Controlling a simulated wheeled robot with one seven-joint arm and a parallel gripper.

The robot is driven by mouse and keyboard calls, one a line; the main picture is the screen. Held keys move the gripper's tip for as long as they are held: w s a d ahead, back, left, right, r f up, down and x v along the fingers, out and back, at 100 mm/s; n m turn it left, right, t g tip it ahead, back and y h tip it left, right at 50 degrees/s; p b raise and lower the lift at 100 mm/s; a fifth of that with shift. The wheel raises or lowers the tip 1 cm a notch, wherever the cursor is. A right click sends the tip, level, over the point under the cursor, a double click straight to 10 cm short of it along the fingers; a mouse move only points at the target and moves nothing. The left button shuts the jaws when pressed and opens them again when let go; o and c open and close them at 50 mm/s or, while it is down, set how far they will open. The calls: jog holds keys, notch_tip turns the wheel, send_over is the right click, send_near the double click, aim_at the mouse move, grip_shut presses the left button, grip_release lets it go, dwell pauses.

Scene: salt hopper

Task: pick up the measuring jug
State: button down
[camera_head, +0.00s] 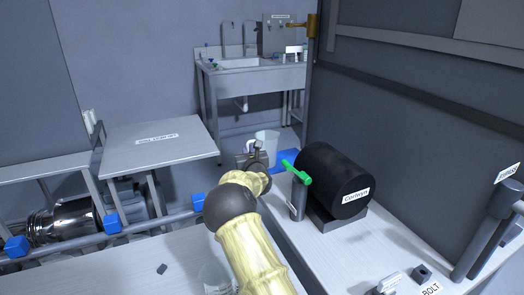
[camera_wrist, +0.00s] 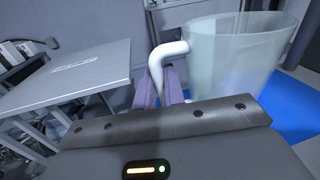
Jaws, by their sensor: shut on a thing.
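The measuring jug (camera_wrist: 235,60) is a translucent, pale vessel with a white handle (camera_wrist: 168,50), at the upper right of the wrist view. In the head view the jug (camera_head: 267,141) shows upright just beyond my gripper (camera_head: 254,148). In the wrist view the purple fingers of my gripper (camera_wrist: 165,85) are shut on the handle. The jug's base is hidden behind the gripper body, so I cannot tell whether it touches anything below.
A black drum (camera_head: 335,175) on a stand, with a green lever (camera_head: 297,173), is close right of my gripper. A grey side table (camera_head: 160,150) is at left, a sink (camera_head: 250,65) at the back. A clear vessel (camera_head: 214,277) stands on the near bench. A blue surface (camera_wrist: 297,105) lies below the jug.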

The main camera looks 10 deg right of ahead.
jog(key=shift+r, duration=0.1)
notch_tip(320, 180, up, 10)
jog(key=shift+f+p, duration=0.1)
jog(key=shift+p, duration=0.6)
